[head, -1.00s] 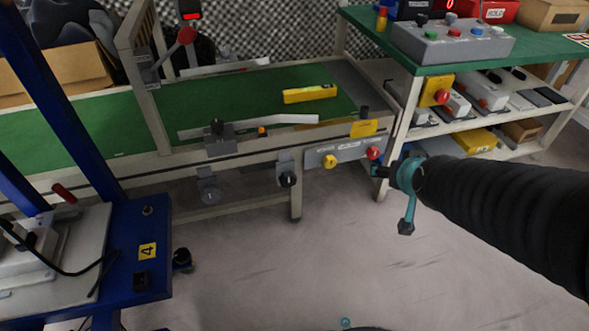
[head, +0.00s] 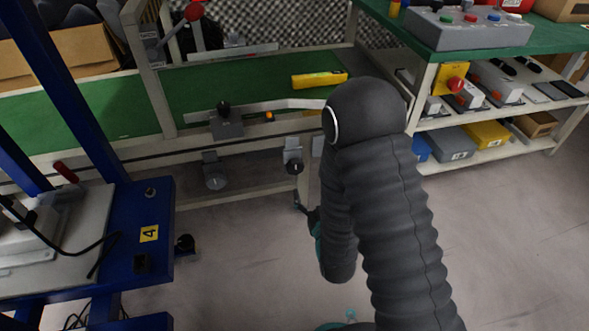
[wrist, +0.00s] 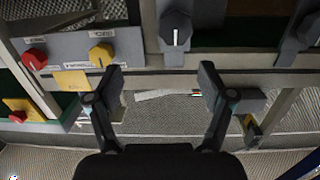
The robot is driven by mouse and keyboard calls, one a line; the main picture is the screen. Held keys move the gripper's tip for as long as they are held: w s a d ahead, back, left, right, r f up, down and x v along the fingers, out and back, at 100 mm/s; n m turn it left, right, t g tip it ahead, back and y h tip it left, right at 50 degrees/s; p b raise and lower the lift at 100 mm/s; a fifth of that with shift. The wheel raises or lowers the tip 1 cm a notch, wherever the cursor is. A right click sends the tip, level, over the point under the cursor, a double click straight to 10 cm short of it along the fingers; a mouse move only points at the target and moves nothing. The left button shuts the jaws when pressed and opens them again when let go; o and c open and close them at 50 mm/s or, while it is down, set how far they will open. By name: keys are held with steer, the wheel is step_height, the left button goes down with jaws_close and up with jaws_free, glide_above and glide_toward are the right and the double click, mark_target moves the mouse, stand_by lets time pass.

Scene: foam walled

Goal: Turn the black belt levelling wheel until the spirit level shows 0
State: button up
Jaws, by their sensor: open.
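The black wheel (head: 294,166) with a white mark sits on a grey bracket on the conveyor's front side. It also shows in the wrist view (wrist: 176,29), at the top, beyond the fingertips. The yellow spirit level (head: 320,79) lies on the green belt; its reading is too small to tell. My gripper (wrist: 160,84) is open and empty, its fingers spread below the black wheel in the wrist view and apart from it. In the head view, the gripper (head: 304,209) is mostly hidden behind my arm, low beside the conveyor leg.
A grey wheel (head: 215,181) hangs on a bracket left of the black one. A yellow knob (wrist: 101,55) and a red knob (wrist: 34,59) share a nearby panel. A blue cart (head: 145,235) stands at left, a shelf (head: 480,148) at right. Floor between is clear.

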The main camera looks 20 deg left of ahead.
mark_target(295, 170)
steer(key=shift+n+y, duration=0.3)
steer(key=shift+y, duration=0.3)
steer(key=x, duration=0.4)
steer(key=a+f+x, duration=0.1)
steer(key=x, duration=0.3)
steer(key=s+x, duration=0.1)
steer(key=x, duration=0.3)
steer(key=shift+w+a+f, duration=0.15)
steer(key=shift+a+f, duration=0.15)
steer(key=shift+a, duration=0.05)
steer(key=c, duration=1.2)
